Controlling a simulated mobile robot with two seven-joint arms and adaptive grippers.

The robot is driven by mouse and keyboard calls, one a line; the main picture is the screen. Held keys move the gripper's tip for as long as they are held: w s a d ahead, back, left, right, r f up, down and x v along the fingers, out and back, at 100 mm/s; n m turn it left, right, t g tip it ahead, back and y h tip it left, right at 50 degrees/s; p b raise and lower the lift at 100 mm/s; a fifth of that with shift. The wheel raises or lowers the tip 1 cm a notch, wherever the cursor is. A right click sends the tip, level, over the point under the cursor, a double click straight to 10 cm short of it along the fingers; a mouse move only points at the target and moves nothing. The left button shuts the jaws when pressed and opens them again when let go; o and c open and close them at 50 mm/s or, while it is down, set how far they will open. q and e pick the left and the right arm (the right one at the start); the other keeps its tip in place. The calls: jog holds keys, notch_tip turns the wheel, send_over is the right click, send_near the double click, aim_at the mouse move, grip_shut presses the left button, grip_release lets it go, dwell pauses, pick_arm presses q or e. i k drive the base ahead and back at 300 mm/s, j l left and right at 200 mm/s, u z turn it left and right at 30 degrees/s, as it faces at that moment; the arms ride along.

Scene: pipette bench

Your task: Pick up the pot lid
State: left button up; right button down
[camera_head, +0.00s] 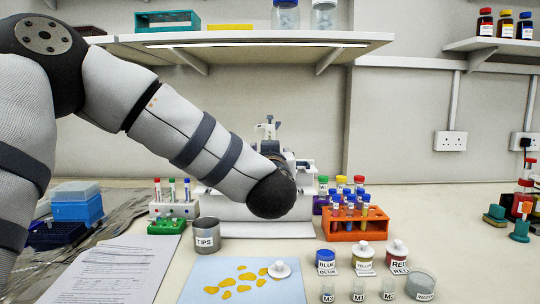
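A small white round lid with a knob (279,269) lies on the right part of the pale blue mat (205,268). The blue pot (326,261) stands to its right with its blue top showing. The yellow pot (363,259) and the red pot (397,257) each have a pale knobbed lid on top. My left arm reaches in from the left above the bench, ending in a dark rounded joint behind the mat. Its gripper is mostly hidden behind this joint, and I cannot make out its fingers. My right gripper is out of view.
Yellow pieces lie on the mat left of the lid. A TIPS can (206,234), an orange tube rack (355,224), a water dish (420,285) and several small labelled vials surround the mat. A printed sheet (107,268) lies left. A shelf (240,40) overhangs the back.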

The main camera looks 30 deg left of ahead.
aim_at(278, 270)
jog(key=k+l, duration=0.8)
